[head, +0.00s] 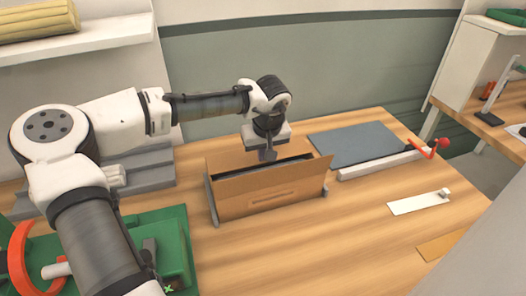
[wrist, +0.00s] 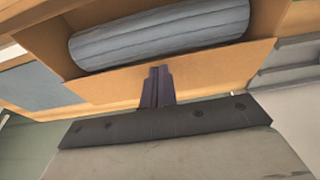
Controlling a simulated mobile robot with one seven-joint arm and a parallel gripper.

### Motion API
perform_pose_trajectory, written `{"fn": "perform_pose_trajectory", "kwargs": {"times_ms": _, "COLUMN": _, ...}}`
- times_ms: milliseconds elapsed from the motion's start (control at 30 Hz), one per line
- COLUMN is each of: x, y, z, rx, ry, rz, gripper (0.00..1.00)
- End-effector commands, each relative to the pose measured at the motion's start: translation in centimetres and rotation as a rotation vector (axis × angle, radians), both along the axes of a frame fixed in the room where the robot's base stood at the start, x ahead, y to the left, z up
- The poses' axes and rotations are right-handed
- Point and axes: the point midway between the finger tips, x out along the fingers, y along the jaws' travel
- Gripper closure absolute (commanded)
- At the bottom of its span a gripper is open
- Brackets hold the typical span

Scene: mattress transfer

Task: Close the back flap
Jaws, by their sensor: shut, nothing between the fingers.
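An open cardboard box (head: 255,198) stands on the wooden table in the head view. A grey ribbed roll (wrist: 160,35) lies inside it in the wrist view. The back flap (wrist: 215,75) is the cardboard panel nearest my gripper in the wrist view; it stands away from the opening and does not cover the roll. My gripper (head: 268,155) is at the back side of the box, pointing down. Its fingers (wrist: 156,88) are shut and empty, overlapping the flap's edge in the wrist view. I cannot tell whether they touch it.
Grey upright brackets (head: 211,200) flank the box. A blue-grey mat (head: 355,144) and a white bar with a red handle (head: 385,165) lie to the right. A green fixture (head: 165,245) is at left. The table's front middle is clear.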

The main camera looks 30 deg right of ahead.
Motion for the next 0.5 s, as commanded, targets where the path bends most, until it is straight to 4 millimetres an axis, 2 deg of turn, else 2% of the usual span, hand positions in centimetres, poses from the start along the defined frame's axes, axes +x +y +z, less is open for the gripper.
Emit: {"fn": "perform_pose_trajectory", "kwargs": {"times_ms": 500, "x": -0.3, "y": 0.0, "z": -1.5, "rx": -0.001, "ry": 0.003, "rz": -0.001, "gripper": 1.0}}
